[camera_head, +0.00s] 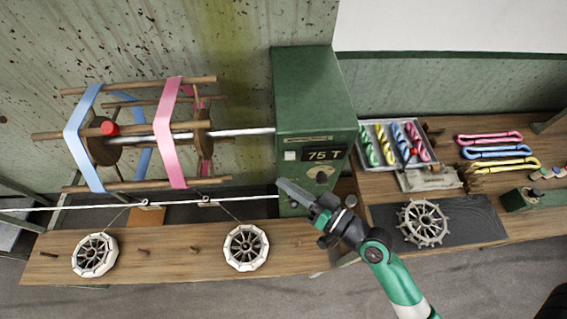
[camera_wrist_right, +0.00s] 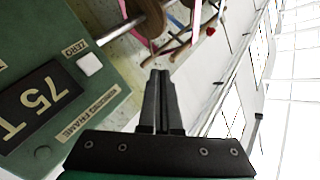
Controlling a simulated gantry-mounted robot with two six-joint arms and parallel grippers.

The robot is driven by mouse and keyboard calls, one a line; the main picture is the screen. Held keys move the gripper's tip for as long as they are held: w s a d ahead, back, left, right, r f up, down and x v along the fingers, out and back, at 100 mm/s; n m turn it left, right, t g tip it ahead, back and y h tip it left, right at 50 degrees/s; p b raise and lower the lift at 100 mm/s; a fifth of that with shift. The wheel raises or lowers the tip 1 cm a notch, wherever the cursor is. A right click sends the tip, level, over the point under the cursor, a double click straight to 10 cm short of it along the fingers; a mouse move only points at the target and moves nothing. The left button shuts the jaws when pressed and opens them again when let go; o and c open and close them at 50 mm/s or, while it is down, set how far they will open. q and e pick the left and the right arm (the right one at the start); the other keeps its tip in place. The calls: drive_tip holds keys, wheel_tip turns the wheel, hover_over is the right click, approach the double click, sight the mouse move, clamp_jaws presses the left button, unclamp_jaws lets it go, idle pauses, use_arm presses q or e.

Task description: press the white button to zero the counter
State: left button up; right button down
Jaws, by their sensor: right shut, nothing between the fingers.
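The white button (camera_head: 290,155) is a small square on the front of the green counter box (camera_head: 315,105), left of the display (camera_head: 324,154) that reads 75 T. My right gripper (camera_head: 283,184) is shut and empty, in front of the box and below the button in the head view. In the right wrist view the button (camera_wrist_right: 90,64) sits beside a ZERO label, left of the shut fingertips (camera_wrist_right: 159,76), and the fingers appear apart from it. The display (camera_wrist_right: 40,108) shows there too. My left gripper is not in view.
A reel with blue and pink bands (camera_head: 168,130) stands left of the box. A dark knob (camera_head: 322,177) is below the display. A wooden shelf (camera_head: 180,265) holds two white spoked wheels. A tray of twisted skeins (camera_head: 372,124) is to the right.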

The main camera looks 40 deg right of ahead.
sight(290, 155)
wheel_tip(290, 155, down, 5)
drive_tip(key=s+d+m+g+h, duration=0.1)
drive_tip(key=s, duration=0.2)
drive_tip(key=shift+f+b, duration=0.15)
drive_tip(key=shift+b, duration=0.3)
drive_tip(key=shift+w+d, duration=0.1)
drive_tip(key=w+d+b, duration=0.2)
drive_tip(key=w+d, duration=0.3)
drive_tip(key=w, duration=0.1)
drive_tip(key=shift+w+d, duration=0.25)
drive_tip(key=shift+d, duration=0.15)
idle(1.4)
drive_tip(key=shift+w+d, duration=0.25)
drive_tip(key=shift+w, duration=0.1)
